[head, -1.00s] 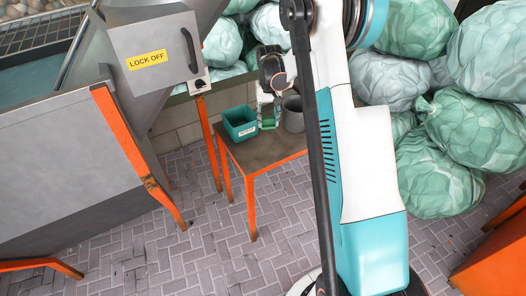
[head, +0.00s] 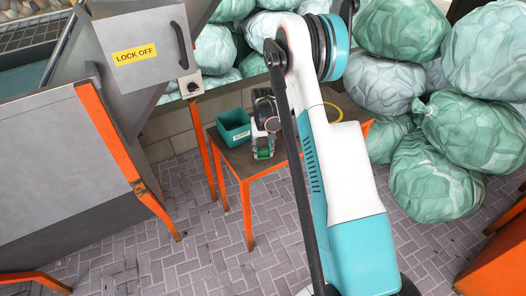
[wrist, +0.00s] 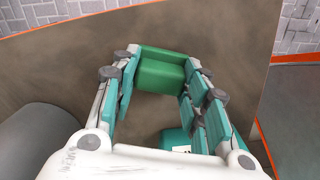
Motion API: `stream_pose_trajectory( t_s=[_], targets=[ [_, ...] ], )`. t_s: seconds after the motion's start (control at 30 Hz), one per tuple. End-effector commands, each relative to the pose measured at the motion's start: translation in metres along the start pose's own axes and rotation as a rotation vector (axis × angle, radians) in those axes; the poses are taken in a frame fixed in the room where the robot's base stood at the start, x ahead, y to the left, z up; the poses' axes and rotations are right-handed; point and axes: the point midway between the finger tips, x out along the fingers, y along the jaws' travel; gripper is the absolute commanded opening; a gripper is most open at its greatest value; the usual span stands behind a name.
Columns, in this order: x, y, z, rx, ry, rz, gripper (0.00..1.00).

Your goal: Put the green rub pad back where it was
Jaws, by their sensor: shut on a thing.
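The green rub pad (wrist: 161,70) is a green block held between the fingertips of my gripper (wrist: 160,62) in the wrist view. In the head view the pad (head: 263,154) shows small at the low end of my gripper (head: 263,148), over the near part of a brown table (head: 240,160) with orange legs. I cannot tell whether the pad touches the tabletop. A teal bin (head: 233,126) with a white label stands on the table just left of my gripper. Part of the bin (wrist: 170,138) shows low between the fingers in the wrist view.
A grey rounded container (wrist: 38,142) is at the left of the wrist view. A yellow ring (head: 335,111) lies on the table's right part, past my arm. Green and pale bags (head: 435,170) are piled behind and right. A grey machine (head: 60,150) stands left.

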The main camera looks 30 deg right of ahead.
Motion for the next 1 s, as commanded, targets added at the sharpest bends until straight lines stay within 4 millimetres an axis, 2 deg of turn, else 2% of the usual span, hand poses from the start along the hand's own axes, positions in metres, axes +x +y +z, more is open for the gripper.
stream_pose_trajectory(
  t_s=[0.33,0.37,0.4,0.43,0.83,1.0],
  targets=[
    [0.003,0.0,0.0,0.0,0.0,0.0,0.22],
    [0.002,0.0,0.0,0.0,0.0,0.0,0.48],
    [0.002,0.0,0.0,0.0,0.0,0.0,0.57],
    [0.002,0.0,0.0,0.0,0.0,0.0,0.61],
    [-0.001,0.0,0.0,0.0,0.0,0.0,0.61],
    [-0.025,0.0,0.0,0.0,0.0,0.0,0.61]
  ],
)
